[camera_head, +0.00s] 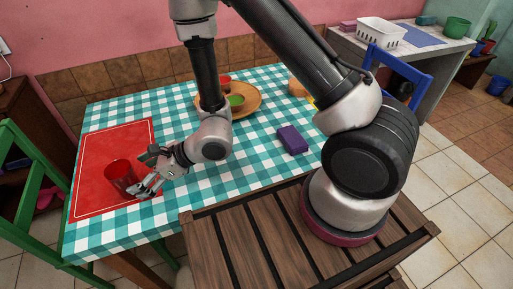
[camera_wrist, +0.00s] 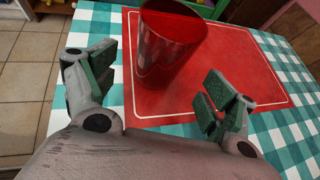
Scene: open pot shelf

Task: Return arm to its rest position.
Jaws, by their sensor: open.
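My gripper (camera_head: 150,172) is low over the table, at the right side of a red cup. In the wrist view my gripper (camera_wrist: 158,91) has its two green-padded fingers spread wide, with nothing held between them. The red cup (camera_head: 121,175) stands upright on a red placemat (camera_head: 100,150). In the wrist view the cup (camera_wrist: 168,48) is just beyond the fingertips, and its base looks close to the gap between them. I cannot tell whether a finger touches it. My arm reaches out from the right over the table.
The table has a teal checked cloth (camera_head: 190,222). A round wooden tray (camera_head: 247,107) holds a green cup (camera_head: 235,101) and a red cup (camera_head: 224,82). A purple block (camera_head: 292,139) lies right of my arm. A green chair (camera_head: 35,170) stands left, a blue chair (camera_head: 405,68) behind.

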